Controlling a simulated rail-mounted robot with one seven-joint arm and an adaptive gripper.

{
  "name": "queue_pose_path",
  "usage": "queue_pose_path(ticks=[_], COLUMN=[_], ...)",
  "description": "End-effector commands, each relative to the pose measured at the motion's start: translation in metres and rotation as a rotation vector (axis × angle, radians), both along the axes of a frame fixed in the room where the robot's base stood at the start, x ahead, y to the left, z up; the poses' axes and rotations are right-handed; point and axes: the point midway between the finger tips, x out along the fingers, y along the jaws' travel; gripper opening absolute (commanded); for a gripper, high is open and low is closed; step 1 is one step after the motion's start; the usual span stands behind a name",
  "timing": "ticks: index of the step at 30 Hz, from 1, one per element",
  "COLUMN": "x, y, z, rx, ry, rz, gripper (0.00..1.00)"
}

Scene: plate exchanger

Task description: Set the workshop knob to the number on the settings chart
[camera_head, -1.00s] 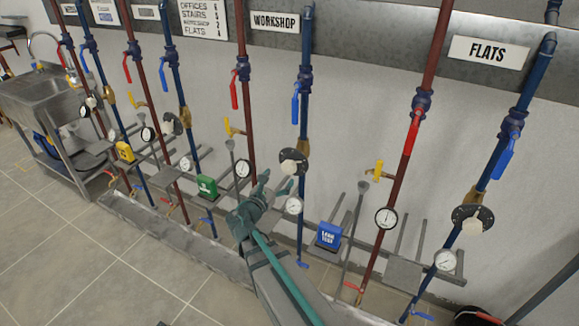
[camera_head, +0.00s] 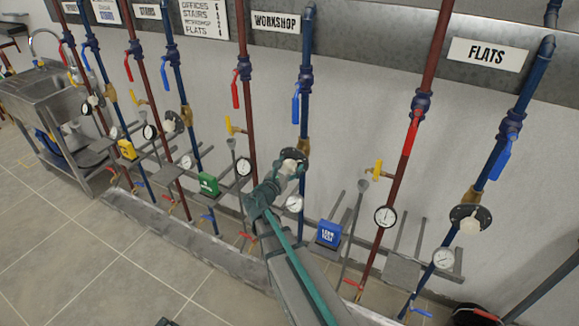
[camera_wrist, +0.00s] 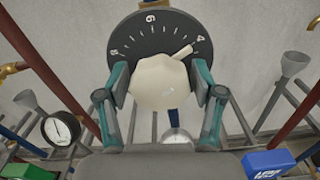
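The workshop knob is a cream knob on a dark round dial (camera_head: 294,153), on the blue pipe below the WORKSHOP sign (camera_head: 275,22). In the wrist view the cream knob (camera_wrist: 160,82) fills the middle, and its dial (camera_wrist: 150,38) shows 8, 6 and 4. The white pointer points close to the 4. My gripper (camera_head: 282,172) is at the knob, one finger on each side; it also shows in the wrist view (camera_wrist: 160,88). The fingers are spread apart; I cannot tell whether they touch the knob. The settings chart (camera_head: 204,18) is at the top; its digits are too small to read surely.
A white gauge (camera_head: 294,203) sits just below the workshop knob. A blue box (camera_head: 329,233) and a green box (camera_head: 208,185) stand on the low shelves. Red and blue pipes with lever valves rise on both sides. A sink (camera_head: 45,95) stands far left.

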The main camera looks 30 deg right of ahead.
Motion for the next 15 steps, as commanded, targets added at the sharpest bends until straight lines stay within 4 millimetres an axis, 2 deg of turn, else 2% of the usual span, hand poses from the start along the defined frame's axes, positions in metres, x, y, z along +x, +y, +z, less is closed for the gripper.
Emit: queue_pose_path(ticks=[1,7,15], x=[-0.0001,-0.0001,-0.0004], y=[0.0001,0.0001,0.0001], z=[0.0,0.0,-0.0018], rx=[0.0,0.0,0.015], ry=[0.0,0.0,-0.021], rz=[0.0,0.0,0.0], gripper=[0.53,0.2,0.2])
